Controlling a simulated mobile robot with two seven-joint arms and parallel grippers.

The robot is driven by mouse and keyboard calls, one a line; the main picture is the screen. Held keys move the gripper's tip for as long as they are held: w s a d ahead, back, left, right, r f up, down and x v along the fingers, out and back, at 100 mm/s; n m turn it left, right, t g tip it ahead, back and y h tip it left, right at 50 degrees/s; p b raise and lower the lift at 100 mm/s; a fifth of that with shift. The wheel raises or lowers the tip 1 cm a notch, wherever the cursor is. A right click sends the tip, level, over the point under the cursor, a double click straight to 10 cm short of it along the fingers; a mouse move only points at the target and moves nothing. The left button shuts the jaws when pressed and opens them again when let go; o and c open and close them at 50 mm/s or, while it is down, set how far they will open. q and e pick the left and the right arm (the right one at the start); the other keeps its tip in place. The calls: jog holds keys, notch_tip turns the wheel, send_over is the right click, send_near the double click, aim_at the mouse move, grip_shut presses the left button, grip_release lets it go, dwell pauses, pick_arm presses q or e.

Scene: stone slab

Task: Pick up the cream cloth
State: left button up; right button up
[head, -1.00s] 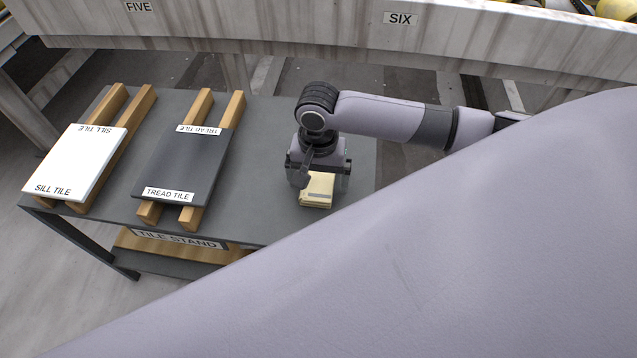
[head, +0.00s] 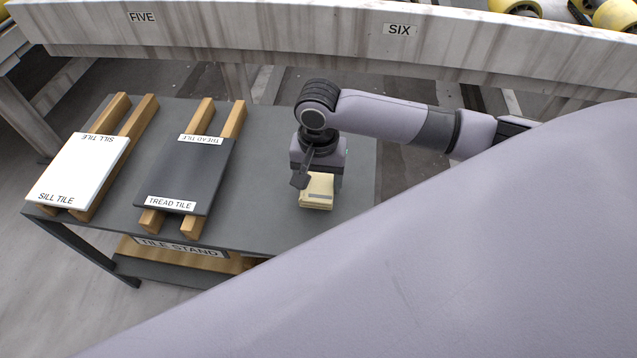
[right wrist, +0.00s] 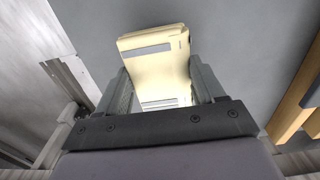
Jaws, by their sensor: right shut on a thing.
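The cream cloth (head: 317,191) is a small folded pad with a grey stripe, at the right part of the grey tile stand (head: 265,200). My right gripper (head: 316,184) points down over it and is shut on it. In the right wrist view the cloth (right wrist: 155,62) sits between the two fingers (right wrist: 160,92), with its far end sticking out past them. Whether its underside still touches the stand top is hard to tell. My left gripper is not in view.
A white sill tile (head: 78,170) and a dark tread tile (head: 185,175) lie on wooden bars on the left of the stand. A stained beam (head: 280,38) marked FIVE and SIX runs behind. My pale arm link covers the lower right. The stand top between tread tile and cloth is clear.

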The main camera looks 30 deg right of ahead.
aim_at(318, 182)
notch_tip(318, 182, up, 17)
jog(key=p, duration=0.4)
